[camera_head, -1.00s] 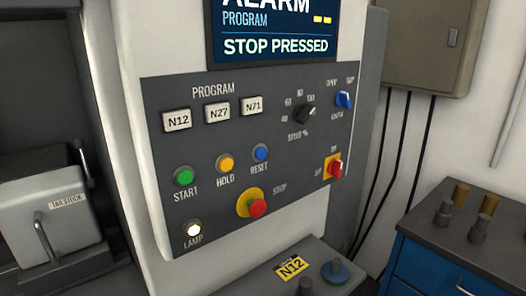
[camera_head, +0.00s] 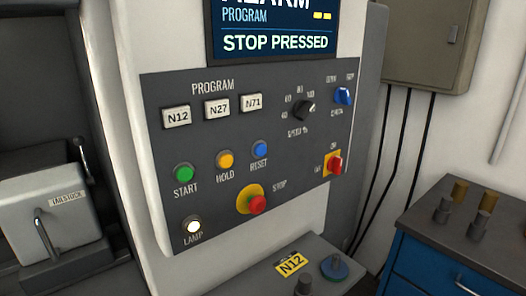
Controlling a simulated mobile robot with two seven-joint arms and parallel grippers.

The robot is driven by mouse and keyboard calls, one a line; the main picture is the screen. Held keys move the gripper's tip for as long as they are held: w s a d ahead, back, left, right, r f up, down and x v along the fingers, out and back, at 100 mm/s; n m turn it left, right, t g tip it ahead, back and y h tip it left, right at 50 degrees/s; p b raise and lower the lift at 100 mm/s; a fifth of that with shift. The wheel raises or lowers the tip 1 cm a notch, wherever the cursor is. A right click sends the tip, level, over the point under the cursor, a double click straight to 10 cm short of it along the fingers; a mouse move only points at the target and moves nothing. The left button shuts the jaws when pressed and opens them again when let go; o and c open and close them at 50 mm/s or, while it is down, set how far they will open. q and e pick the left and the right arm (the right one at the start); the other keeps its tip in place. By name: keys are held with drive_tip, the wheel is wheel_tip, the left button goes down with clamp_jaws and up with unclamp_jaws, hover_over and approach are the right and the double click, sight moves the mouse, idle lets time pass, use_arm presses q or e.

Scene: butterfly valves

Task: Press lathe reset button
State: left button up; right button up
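The blue RESET button (camera_head: 260,149) is on the dark grey control panel (camera_head: 210,135), right of the yellow HOLD button (camera_head: 225,159) and the green START button (camera_head: 184,173). Below it is the red STOP button (camera_head: 257,204) on a yellow round plate. The screen (camera_head: 272,30) above reads ALARM, PROGRAM and STOP PRESSED. Neither of my grippers shows in the head view.
The panel also carries a red switch (camera_head: 334,164), a blue selector (camera_head: 342,96), a black speed knob (camera_head: 303,111) and a lit LAMP button (camera_head: 194,226). A grey ledge (camera_head: 262,278) juts out below. A blue cabinet (camera_head: 440,265) stands at right.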

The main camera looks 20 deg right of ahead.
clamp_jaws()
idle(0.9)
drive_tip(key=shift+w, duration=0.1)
